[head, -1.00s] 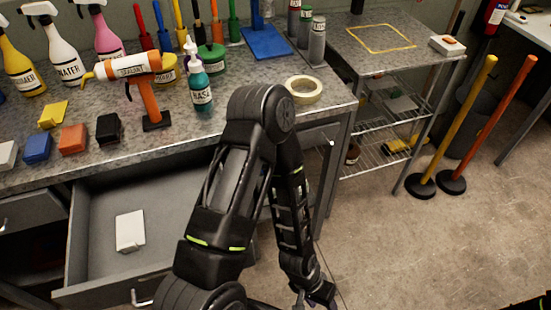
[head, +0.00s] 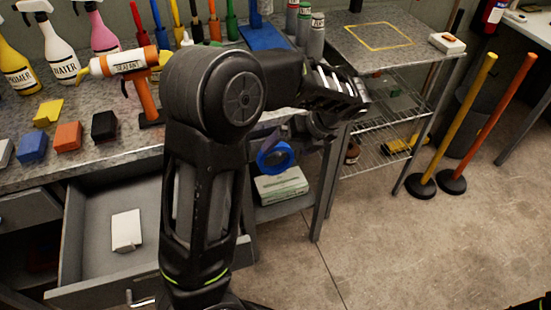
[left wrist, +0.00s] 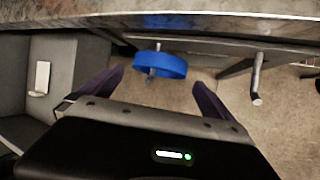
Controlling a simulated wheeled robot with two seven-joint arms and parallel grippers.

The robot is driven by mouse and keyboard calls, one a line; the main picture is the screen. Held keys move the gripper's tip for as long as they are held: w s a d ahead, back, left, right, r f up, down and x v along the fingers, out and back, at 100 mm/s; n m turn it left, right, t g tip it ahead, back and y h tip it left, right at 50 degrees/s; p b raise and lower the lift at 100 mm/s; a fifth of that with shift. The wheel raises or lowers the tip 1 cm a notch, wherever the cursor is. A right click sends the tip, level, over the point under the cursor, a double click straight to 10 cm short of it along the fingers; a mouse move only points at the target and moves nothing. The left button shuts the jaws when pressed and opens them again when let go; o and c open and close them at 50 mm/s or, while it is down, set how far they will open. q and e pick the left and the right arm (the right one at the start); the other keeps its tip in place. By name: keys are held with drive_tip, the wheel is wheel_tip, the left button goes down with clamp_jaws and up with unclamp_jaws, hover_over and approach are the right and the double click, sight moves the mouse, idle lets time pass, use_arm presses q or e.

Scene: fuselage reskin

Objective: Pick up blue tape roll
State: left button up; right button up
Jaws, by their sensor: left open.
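The blue tape roll (head: 264,160) hangs below the bench's right end in the head view. In the left wrist view the blue tape roll (left wrist: 173,67) sits around a thin metal peg, ahead of the fingers. My left gripper (left wrist: 159,78) is open and empty, with one dark finger on each side of the roll in the picture; I cannot tell how much gap is left in depth. In the head view my left arm reaches over the bench's front edge and its wrist partly hides the gripper. My right gripper is not in view.
A bare peg (left wrist: 257,82) sticks out to the right of the roll. The bench edge runs just above. A pale green and white box (head: 281,185) lies below the roll. An open drawer (head: 90,240) is at left, and a wire-shelf cart (head: 385,130) at right.

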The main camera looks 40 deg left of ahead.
sight(276, 168)
use_arm(q)
drive_tip(key=shift+f, duration=0.1)
drive_tip(key=shift+x, duration=1.3)
drive_tip(key=x, duration=0.5)
drive_tip(key=shift+f, duration=0.1)
drive_tip(key=shift+c, duration=0.2)
drive_tip(key=c, duration=1.2)
